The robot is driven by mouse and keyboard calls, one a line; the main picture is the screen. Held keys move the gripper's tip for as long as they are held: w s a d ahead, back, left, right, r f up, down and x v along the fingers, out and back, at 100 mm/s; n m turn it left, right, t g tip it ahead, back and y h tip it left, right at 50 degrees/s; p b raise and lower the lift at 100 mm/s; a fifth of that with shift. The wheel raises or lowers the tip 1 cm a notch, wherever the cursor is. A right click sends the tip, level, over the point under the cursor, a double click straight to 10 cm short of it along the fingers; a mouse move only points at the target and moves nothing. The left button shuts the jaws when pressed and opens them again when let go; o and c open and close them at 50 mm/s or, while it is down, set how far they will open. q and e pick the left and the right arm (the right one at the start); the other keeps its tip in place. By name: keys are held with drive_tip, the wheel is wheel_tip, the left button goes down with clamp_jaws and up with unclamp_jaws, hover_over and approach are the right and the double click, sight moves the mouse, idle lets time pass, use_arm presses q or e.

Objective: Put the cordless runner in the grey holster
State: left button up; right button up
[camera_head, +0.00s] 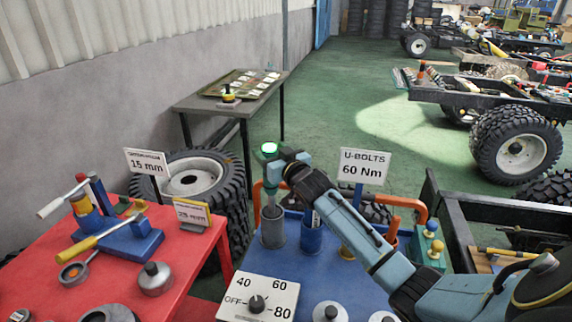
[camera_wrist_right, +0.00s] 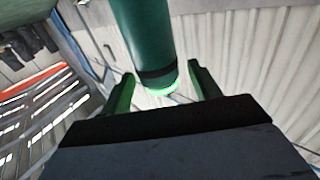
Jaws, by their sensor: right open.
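The cordless runner (camera_head: 268,149) shows its glowing green end at the top in the head view, just left of my right gripper (camera_head: 277,166). Below it, a slim greyish part reaches down to the mouth of the grey holster (camera_head: 272,236) on the blue table; how deep it sits is unclear. In the right wrist view the runner (camera_wrist_right: 146,35) is a green cylinder with a dark band and a lit green ring. My right gripper's fingers (camera_wrist_right: 160,82) are open, one on either side of it. My left gripper is not in view.
A blue holster (camera_head: 311,236) stands close right of the grey one. Orange handles rise at the table's back, with a "U-BOLTS 60 Nm" sign (camera_head: 363,166). A dial panel (camera_head: 262,299) is in front. A red table (camera_head: 105,275) with tools is left.

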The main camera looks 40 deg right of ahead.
drive_tip(key=s, duration=0.9)
drive_tip(key=shift+s+a, duration=0.15)
drive_tip(key=shift+a, duration=0.25)
idle(1.3)
